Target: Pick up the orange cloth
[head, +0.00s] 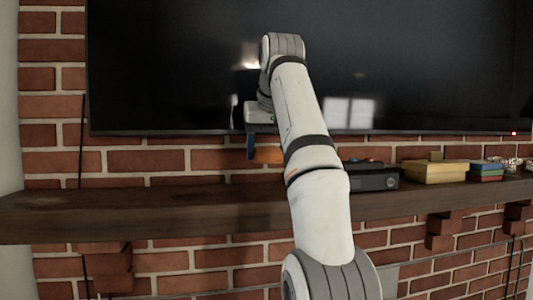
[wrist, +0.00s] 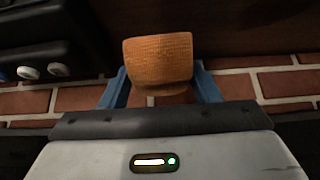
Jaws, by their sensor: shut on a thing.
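The orange cloth (wrist: 158,60) is between the blue fingers of my gripper (wrist: 160,90) in the wrist view. It looks like a folded, woven orange piece, and my gripper is shut on it. In the head view the orange cloth (head: 267,155) shows below my gripper (head: 258,148), partly hidden by my own arm. It is held above the wooden mantel shelf, apart from its top as far as I can see.
The wooden mantel (head: 160,204) runs across the brick wall, with its left part bare. A black box-shaped device (head: 372,179), a yellow stack (head: 434,172) and small coloured books (head: 486,172) stand on its right part. A large dark television (head: 400,70) hangs close behind my arm.

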